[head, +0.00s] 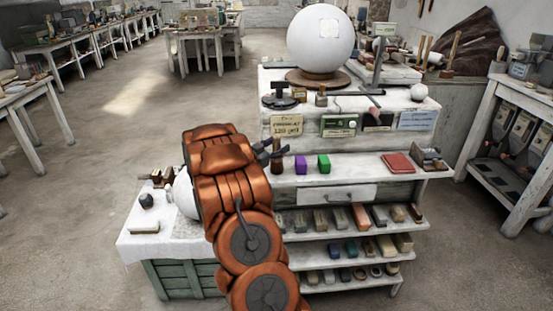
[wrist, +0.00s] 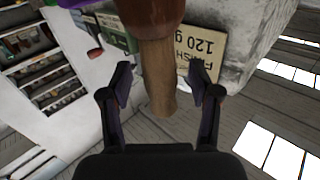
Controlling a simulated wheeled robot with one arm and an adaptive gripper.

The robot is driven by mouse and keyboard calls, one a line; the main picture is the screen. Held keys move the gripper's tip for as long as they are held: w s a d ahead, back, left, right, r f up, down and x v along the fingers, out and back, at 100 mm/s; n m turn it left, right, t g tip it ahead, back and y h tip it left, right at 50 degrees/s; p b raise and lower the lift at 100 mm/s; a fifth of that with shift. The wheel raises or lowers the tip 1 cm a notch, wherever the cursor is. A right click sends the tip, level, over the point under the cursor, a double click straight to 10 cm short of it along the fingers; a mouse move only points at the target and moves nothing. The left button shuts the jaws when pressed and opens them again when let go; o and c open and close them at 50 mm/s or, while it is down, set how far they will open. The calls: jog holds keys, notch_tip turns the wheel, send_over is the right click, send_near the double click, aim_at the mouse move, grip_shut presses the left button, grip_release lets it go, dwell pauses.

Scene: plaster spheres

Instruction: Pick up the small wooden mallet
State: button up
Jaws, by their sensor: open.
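The small wooden mallet (head: 277,158) stands on the white middle shelf of the workbench, at the left end of the row there. In the wrist view its lighter wooden handle (wrist: 158,75) hangs down from a reddish-brown head, which is cut off by the top edge. My gripper (head: 268,150) is at the mallet, just to its left in the head view. In the wrist view my gripper (wrist: 163,78) is open, with a dark finger on each side of the handle and visible gaps. I cannot tell how deep the handle sits between the fingers.
A red book (head: 397,163) and a small wooden box (head: 430,159) are farther right. A card sign (head: 286,125) hangs behind. A large white sphere (head: 320,40) stands on top.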

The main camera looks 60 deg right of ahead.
jog(key=shift+c, duration=0.2)
grip_shut()
jog(key=shift+r, duration=0.1)
